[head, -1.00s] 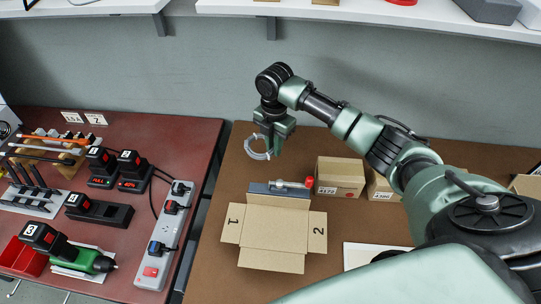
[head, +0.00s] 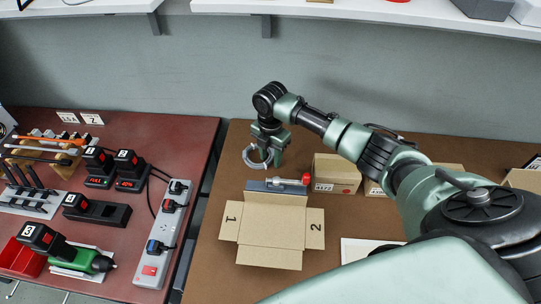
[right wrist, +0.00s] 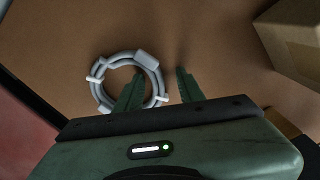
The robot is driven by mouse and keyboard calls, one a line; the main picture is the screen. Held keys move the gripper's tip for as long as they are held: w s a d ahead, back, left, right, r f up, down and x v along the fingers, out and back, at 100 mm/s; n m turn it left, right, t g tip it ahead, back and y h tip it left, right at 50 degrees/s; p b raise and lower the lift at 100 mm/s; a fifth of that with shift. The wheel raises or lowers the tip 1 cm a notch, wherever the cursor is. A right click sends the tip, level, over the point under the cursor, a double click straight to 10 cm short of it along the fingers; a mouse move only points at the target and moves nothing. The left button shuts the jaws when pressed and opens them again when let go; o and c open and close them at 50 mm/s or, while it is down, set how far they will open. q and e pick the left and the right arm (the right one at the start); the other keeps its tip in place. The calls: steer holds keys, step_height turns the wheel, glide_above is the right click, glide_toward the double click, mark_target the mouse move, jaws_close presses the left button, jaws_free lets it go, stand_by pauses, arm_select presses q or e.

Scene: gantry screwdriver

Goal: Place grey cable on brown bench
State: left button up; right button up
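The grey cable (head: 250,160) is a coiled ring with white ties, on or just above the brown bench (head: 212,255), left of the small cardboard boxes. It also shows in the right wrist view (right wrist: 96,95). My right gripper (head: 270,163) is down at the ring's right side. In the right wrist view my right gripper (right wrist: 160,80) has its fingers apart; the left finger overlaps the inside of the ring and the ring's right side lies between them. Bare space shows beside the right finger. Whether the ring fully rests on the bench is hard to tell. My left gripper is not in view.
An open cardboard box (head: 270,230) lies in front of the cable, with a grey item with a red end (head: 304,180) at its back edge. A closed box (head: 336,173) stands right. The red table (head: 190,130) with tools is left.

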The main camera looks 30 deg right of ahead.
steer(key=shift+r, duration=0.1)
step_height(320, 180, up, 12)
stand_by(0.6)
stand_by(0.4)
